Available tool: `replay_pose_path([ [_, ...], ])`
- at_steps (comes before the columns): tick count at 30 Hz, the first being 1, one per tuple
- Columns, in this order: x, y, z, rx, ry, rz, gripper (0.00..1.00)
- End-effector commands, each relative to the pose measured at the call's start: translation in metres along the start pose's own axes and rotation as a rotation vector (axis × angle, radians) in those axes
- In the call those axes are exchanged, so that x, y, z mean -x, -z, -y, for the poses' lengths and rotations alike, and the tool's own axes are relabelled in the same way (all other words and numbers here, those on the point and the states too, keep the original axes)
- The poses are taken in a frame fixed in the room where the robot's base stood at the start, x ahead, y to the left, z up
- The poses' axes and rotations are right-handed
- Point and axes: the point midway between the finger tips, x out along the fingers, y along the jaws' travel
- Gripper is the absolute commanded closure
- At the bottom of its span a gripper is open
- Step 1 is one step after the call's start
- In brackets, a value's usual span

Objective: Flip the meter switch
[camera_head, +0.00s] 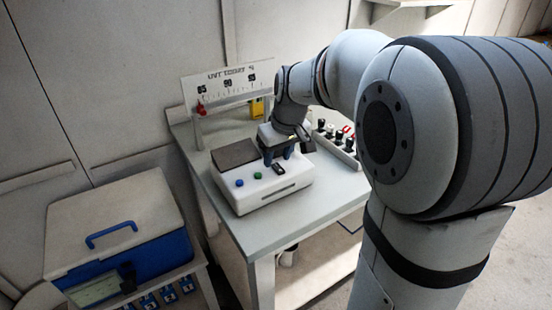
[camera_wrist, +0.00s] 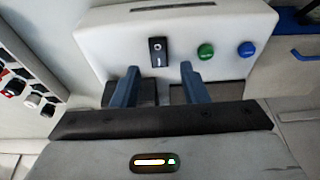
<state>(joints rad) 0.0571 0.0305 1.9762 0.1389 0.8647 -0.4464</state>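A white meter box (camera_head: 262,188) stands on the table, with a dark panel on its top. A black rocker switch (camera_head: 279,169) sits on its sloped face, beside a green button (camera_head: 257,176) and a blue button (camera_head: 239,182). In the wrist view the switch (camera_wrist: 158,51) lies just beyond my fingertips, between their lines. My gripper (camera_head: 278,157) is over the box, pointing down. In the wrist view its two blue fingers (camera_wrist: 160,70) are apart with nothing between them. I cannot tell whether they touch the box.
A panel of several knobs (camera_head: 338,140) is at the right of the table. A blue and white case (camera_head: 118,235) stands at the lower left.

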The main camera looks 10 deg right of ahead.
Motion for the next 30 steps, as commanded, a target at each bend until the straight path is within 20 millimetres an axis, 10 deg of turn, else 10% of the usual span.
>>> replay_pose_path([
  [9,0.052,0.000,0.000,0.000,-0.001,-0.003,0.60],
  [23,0.062,-0.002,0.001,-0.002,-0.001,0.000,0.60],
  [30,0.074,-0.064,0.029,-0.099,-0.025,0.027,0.60],
])
